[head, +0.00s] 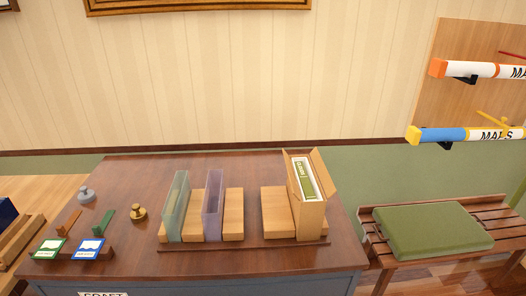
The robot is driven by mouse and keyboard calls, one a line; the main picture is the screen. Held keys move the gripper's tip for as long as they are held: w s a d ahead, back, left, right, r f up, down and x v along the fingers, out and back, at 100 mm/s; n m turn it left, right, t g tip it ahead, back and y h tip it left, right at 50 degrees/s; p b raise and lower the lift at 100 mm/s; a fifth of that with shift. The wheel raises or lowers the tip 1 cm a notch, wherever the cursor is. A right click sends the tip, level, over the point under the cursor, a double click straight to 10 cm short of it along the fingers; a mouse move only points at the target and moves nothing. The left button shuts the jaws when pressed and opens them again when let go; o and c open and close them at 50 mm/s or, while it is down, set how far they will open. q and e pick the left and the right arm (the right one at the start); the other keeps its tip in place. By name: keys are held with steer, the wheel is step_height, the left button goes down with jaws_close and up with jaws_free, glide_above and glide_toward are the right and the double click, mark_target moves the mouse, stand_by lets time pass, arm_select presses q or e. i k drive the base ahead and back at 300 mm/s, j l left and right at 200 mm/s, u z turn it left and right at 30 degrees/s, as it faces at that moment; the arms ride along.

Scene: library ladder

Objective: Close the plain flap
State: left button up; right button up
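A tall tan box (311,219) stands at the right end of the long wooden base on the desk. Its top is open, and a white-edged green item (306,180) shows inside. One flap (323,174) stands raised and leans outward at the right side. Another tan panel (295,154) rises at the back left of the opening. I cannot tell from markings which flap is the plain one. Neither of my grippers is in view.
The desk (130,185) also holds greenish (174,208) and purple (213,205) translucent slabs between wooden blocks, brass (138,212) and silver (86,194) knobs, and two label cards. A bench with a green cushion (430,230) stands right. The desk's back middle is clear.

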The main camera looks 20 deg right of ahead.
mark_target(295, 190)
steer(key=i+j+z, duration=0.2)
steer(key=i+j, duration=0.3)
steer(key=i+j+z, duration=0.25)
steer(key=i+j, duration=0.2)
steer(key=j, duration=0.2)
